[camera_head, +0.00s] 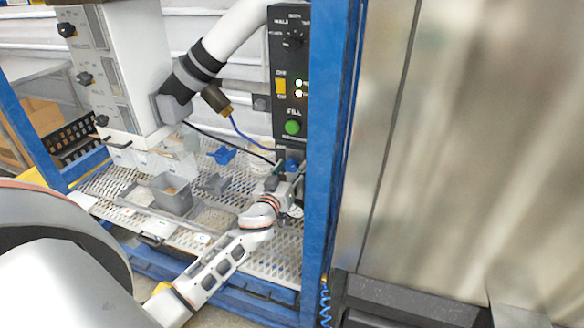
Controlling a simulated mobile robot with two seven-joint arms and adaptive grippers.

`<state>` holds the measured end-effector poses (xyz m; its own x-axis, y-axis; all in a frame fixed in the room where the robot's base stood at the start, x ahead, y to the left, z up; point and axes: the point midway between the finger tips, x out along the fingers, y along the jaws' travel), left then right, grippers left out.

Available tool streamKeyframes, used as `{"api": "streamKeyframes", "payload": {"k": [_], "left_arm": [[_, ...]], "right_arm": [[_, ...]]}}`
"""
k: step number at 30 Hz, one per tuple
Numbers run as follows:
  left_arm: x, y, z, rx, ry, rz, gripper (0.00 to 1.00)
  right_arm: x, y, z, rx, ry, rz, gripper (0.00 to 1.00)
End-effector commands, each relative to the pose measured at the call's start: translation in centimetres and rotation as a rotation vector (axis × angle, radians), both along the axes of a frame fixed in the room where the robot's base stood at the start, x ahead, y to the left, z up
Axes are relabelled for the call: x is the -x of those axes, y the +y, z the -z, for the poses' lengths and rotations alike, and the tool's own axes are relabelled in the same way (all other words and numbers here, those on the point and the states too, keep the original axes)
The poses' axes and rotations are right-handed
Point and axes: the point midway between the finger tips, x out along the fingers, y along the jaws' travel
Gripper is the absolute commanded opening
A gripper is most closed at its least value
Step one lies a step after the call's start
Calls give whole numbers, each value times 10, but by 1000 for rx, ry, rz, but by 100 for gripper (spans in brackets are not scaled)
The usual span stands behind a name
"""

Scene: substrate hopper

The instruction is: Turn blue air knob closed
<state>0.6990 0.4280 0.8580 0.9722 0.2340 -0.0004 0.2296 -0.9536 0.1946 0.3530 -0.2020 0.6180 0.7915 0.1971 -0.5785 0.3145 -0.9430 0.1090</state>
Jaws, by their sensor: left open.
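The blue air knob (291,165) is small and sits just below the black control panel (290,75), beside the blue upright post. My left arm reaches in from the lower left, and its gripper (284,182) is at the knob, right below it. The left gripper is open. Its fingers are small and partly overlap the grey fitting around the knob, so I cannot tell whether they touch it. The knob's turn angle is too small to read. My right gripper does not show.
A blue post (327,150) stands close right of the knob. A green button (292,127) is above it. A perforated metal shelf (270,255) holds a grey square container (171,195) and blue parts. A white hopper box (118,65) and a thick white hose (232,40) stand behind.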

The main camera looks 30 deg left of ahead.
Motion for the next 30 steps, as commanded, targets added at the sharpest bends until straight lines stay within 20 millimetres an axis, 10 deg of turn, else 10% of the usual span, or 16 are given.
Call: {"api": "streamKeyframes", "payload": {"k": [9,14,30], "left_arm": [[-3,0,0,0,0,0,45],[-2,0,0,0,0,0,9],[-2,0,0,-120,29,-1,9]], "right_arm": [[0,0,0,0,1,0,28],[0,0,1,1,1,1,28],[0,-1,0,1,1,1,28]]}}
